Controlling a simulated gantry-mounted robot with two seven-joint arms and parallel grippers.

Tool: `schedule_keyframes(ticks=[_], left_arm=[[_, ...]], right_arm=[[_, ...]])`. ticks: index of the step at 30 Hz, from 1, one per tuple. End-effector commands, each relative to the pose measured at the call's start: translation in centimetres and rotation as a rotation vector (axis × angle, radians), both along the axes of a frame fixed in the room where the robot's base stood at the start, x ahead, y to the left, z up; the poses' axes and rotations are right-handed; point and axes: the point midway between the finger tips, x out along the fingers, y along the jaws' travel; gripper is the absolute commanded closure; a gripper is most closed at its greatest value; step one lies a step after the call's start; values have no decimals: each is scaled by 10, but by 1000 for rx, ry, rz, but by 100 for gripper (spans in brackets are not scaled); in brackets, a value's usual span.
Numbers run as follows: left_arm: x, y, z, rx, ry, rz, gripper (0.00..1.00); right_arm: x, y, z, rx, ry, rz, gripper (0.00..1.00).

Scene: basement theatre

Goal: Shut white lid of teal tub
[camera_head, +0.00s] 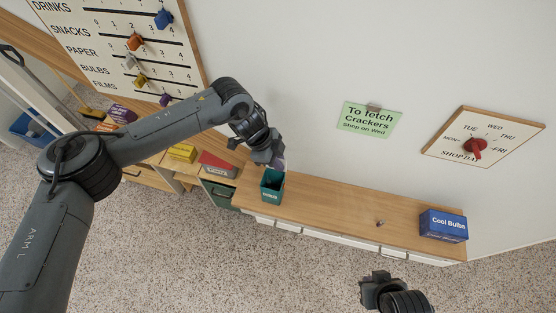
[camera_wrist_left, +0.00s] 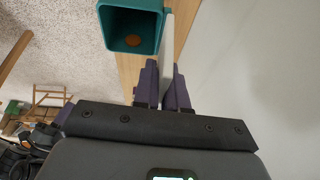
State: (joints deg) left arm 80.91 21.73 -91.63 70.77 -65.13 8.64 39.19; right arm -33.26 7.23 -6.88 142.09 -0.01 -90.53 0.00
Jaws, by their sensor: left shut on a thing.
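The teal tub (camera_head: 271,190) stands on the long wooden counter, near its left end. In the left wrist view the tub (camera_wrist_left: 131,53) is open at the top, with a brown round thing (camera_wrist_left: 132,41) inside at the bottom. Its white lid (camera_wrist_left: 167,62) stands up along one side of the tub, seen edge-on. My left gripper (camera_wrist_left: 165,78) has its purple fingers closed on the lid. In the head view my left gripper (camera_head: 277,163) is just behind the tub, against the wall side, and hides most of the lid. My right gripper (camera_head: 375,283) is low in the picture, away from the counter; its fingers are unclear.
A blue Cool Bulbs box (camera_head: 443,226) stands at the counter's right end. A small knob-like thing (camera_head: 379,223) lies between. A red and grey box (camera_head: 218,165) and a yellow box (camera_head: 183,152) are left of the tub. The wall is close behind the tub.

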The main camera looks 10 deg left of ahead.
Motion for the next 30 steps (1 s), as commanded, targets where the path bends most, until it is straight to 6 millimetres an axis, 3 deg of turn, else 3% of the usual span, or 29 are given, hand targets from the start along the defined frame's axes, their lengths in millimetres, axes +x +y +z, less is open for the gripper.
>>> schedule_keyframes(ticks=[16,23,30], left_arm=[[-3,0,0,-7,-34,-1,100],[-10,2,-3,-28,-154,1,100],[-20,4,-9,-55,-335,0,100]], right_arm=[[0,1,1,5,0,-4,100],[0,2,0,10,-1,-6,100],[0,2,-16,10,-1,-6,100]])
